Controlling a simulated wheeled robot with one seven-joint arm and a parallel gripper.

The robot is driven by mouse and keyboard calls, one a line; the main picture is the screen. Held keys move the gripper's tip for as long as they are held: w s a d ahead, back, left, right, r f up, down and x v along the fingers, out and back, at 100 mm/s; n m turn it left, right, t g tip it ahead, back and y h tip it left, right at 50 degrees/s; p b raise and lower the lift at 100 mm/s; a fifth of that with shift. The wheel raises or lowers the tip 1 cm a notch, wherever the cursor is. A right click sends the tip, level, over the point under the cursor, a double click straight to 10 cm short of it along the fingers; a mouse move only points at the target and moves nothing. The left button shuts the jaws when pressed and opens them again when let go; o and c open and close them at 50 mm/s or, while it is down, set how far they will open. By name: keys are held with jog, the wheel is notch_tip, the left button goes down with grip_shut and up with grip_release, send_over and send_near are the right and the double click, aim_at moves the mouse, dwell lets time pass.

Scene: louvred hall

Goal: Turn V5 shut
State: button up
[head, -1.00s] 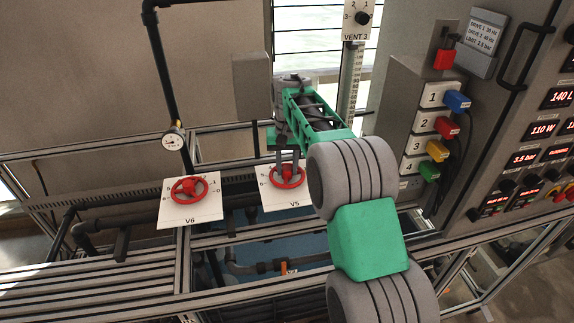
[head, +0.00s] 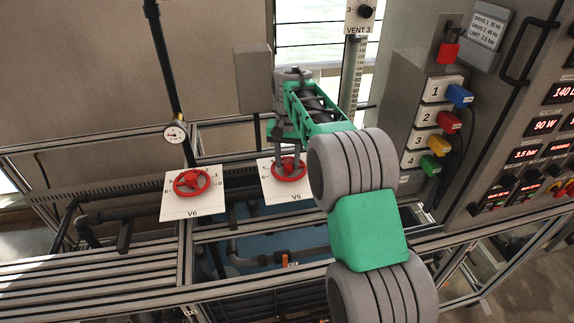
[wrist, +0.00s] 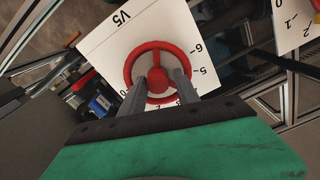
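V5 is a red handwheel (head: 289,170) on a white plate (head: 270,183) marked "V5", left of my arm in the head view. In the wrist view the wheel (wrist: 128,66) is seen from above, with its plate (wrist: 112,40) and the scale figures 5 and 6 to the right. My gripper (head: 288,158) is at the wheel from above. In the wrist view its two fingers (wrist: 160,80) stand apart inside the rim, one each side of the hub. Whether they press on the hub cannot be told. The wheel's pointer is not clear.
A similar red handwheel, V6 (head: 191,182), is on its own plate to the left. A pressure gauge (head: 175,133) and a black pipe are behind it. A cabinet with coloured plugs (head: 450,120) and displays is at the right. Metal rails (head: 100,280) run in front.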

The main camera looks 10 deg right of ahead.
aim_at(289, 162)
jog(key=shift+s+d+f+g, duration=0.1)
jog(key=shift+s+f+g, duration=0.1)
jog(key=shift+f, duration=0.35)
jog(key=shift+s+d+f+g, duration=0.1)
jog(key=shift+s+f, duration=0.1)
jog(key=shift+f, duration=0.35)
jog(key=shift+w+r+p, duration=0.2)
jog(key=shift+r+p, duration=0.25)
jog(key=shift+r, duration=1.45)
jog(key=shift+w+r+p, duration=0.15)
jog(key=shift+r+p, duration=0.3)
jog(key=shift+r, duration=1.45)
